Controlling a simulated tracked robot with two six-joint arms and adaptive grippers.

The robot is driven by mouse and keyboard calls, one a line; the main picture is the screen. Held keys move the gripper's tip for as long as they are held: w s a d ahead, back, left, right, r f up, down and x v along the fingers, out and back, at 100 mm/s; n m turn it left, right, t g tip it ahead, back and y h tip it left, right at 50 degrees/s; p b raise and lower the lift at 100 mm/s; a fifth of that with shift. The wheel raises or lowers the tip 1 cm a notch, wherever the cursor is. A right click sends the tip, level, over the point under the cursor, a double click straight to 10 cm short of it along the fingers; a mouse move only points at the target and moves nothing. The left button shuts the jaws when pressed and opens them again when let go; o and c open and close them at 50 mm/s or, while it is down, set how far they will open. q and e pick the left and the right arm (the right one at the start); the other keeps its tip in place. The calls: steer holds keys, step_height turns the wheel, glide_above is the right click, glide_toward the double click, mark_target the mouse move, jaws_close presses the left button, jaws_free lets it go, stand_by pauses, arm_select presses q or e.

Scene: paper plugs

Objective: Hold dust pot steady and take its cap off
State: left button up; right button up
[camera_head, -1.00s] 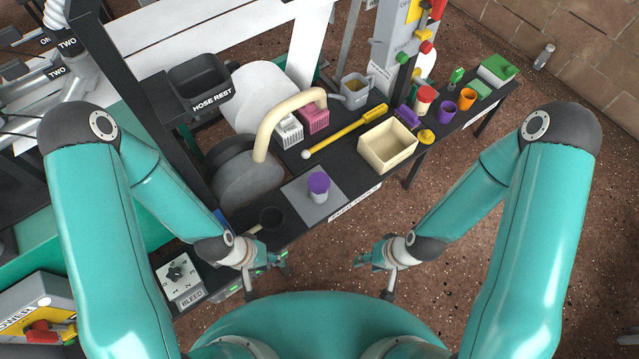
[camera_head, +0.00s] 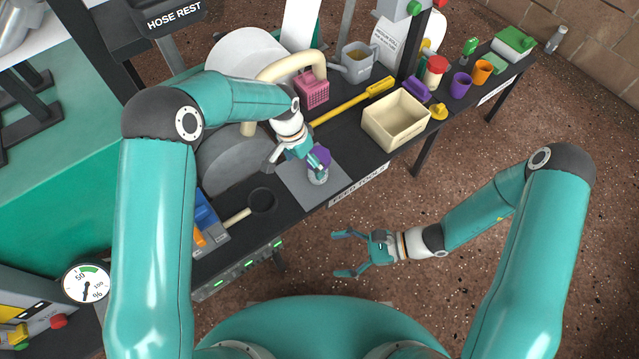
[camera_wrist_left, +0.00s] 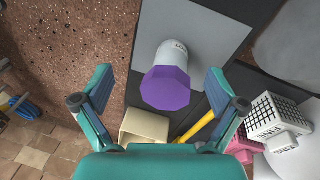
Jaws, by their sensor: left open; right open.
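The dust pot (camera_head: 318,176) is a small grey-white pot with a purple cap (camera_head: 321,157). It stands on a grey mat (camera_head: 298,190) on the black bench. In the left wrist view the cap (camera_wrist_left: 166,88) faces the camera, with the labelled pot body (camera_wrist_left: 178,54) behind it. My left gripper (camera_head: 308,162) is at the pot, its open fingers (camera_wrist_left: 160,90) showing on both sides of the cap with gaps; I see no contact. My right gripper (camera_head: 347,253) is open and empty, in front of the bench, apart from the pot.
Purple (camera_head: 460,84) and orange (camera_head: 482,72) cups are at the far right. Space before the bench is clear.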

arm_select(q)
steer(key=w+b, duration=0.1)
steer(key=w+d+r+m+b, duration=0.1)
steer(key=w+d+m+y+b, duration=0.1)
steer(key=w, duration=0.1)
steer(key=shift+d+r, duration=0.25)
steer(key=shift+r, duration=0.05)
steer(key=r, duration=0.1)
steer(key=r+b, duration=0.1)
steer(key=d+r+y+b, duration=0.1)
steer(key=shift+w+m, duration=0.4)
arm_select(e)
steer(key=w+d+f+m+t, duration=0.2)
steer(key=w+d+m+t, duration=0.2)
steer(key=w+t, duration=0.3)
steer(key=w+d+f+m+t, duration=0.25)
steer(key=w+m+t, duration=0.25)
steer(key=w, duration=0.4)
arm_select(q)
steer(key=shift+r, duration=0.1)
steer(key=shift+a, duration=0.1)
arm_select(e)
steer(key=x, duration=1.6)
steer(key=shift+w+d+r, duration=0.15)
steer(key=shift+d+r, duration=0.05)
steer(key=shift+r, duration=0.2)
jaws_close()
